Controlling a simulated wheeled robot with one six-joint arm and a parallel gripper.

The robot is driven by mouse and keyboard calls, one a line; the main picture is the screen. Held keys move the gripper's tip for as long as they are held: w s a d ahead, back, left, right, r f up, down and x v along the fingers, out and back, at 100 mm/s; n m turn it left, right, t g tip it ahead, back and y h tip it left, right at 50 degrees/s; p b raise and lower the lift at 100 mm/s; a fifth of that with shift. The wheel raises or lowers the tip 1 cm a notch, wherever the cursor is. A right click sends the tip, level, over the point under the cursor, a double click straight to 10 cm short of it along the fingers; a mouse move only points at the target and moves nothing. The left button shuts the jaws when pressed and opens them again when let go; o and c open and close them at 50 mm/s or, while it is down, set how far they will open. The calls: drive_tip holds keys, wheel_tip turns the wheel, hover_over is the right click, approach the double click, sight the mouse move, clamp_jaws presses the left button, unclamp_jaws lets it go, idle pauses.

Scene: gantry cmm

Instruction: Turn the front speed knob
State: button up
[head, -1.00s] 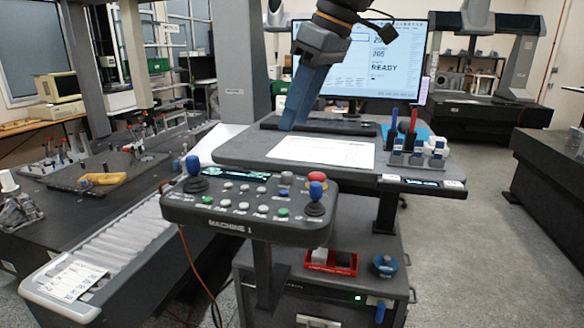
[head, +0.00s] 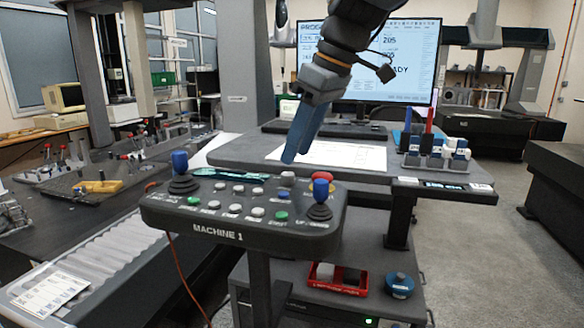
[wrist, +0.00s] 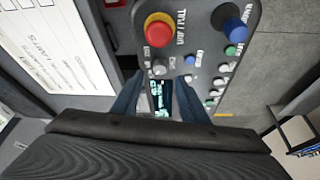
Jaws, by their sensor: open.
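The machine control panel (head: 217,234), marked MACHINE 1, stands on a post in front of me. A grey knob (head: 287,178) sits at its back edge, left of the red stop button (head: 322,175); it looks like the speed knob, though its label is not readable. My gripper (head: 291,158) has blue fingers pointing down, just above and behind the grey knob in the head view. In the wrist view the open fingers (wrist: 158,98) straddle the small panel display, and the grey knob (wrist: 159,66) lies ahead of them, beside the red button (wrist: 160,31). Nothing is between the fingers.
Two blue-topped joysticks, at left (head: 181,172) and right (head: 320,198), rise from the panel near the gripper. Behind is a desk with a paper sheet (head: 335,156), a monitor (head: 410,65) and a probe rack (head: 437,160). A red tray (head: 337,279) sits below.

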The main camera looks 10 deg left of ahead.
sight(287, 174)
drive_tip(key=shift+x, duration=2.6)
clamp_jaws()
